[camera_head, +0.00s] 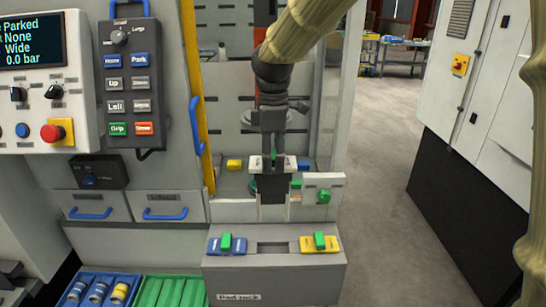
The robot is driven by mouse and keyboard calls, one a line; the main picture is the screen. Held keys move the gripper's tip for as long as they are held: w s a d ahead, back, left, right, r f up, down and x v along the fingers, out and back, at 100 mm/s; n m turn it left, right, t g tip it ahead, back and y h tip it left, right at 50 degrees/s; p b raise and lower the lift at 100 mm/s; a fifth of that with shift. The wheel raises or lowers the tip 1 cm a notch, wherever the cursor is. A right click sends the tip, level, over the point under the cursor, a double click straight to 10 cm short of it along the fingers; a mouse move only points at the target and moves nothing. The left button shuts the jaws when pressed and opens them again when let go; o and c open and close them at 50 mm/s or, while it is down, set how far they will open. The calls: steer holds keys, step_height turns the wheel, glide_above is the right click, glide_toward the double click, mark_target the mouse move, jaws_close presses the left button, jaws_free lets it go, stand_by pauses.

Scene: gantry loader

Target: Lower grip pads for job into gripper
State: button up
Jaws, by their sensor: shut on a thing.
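My gripper (273,162) points down in front of the open machine bay. It is shut on the green tab of a dark grip pad (272,187), which hangs below the fingers. The pad is above the pad rack (275,279) and apart from it. The rack holds a blue pad (212,246) on the left and a yellow pad (305,246) on the right, each with a green tab; its middle slot (272,247) is empty. The machine's own gripper is not clearly visible behind my arm.
The display (28,40) reads Parked, None, Wide, 0.0 bar. A button pendant (132,83) hangs beside it. A blue tray (75,281) with rollers and a green tray (150,292) lie at lower left. A grey cabinet (485,100) stands right; the floor between is clear.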

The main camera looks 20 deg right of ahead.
step_height(320, 180, up, 18)
steer(key=p, duration=1.5)
steer(key=shift+f+p, duration=0.25)
steer(key=shift+p, duration=0.15)
stand_by(0.4)
steer(key=shift+f, duration=0.1)
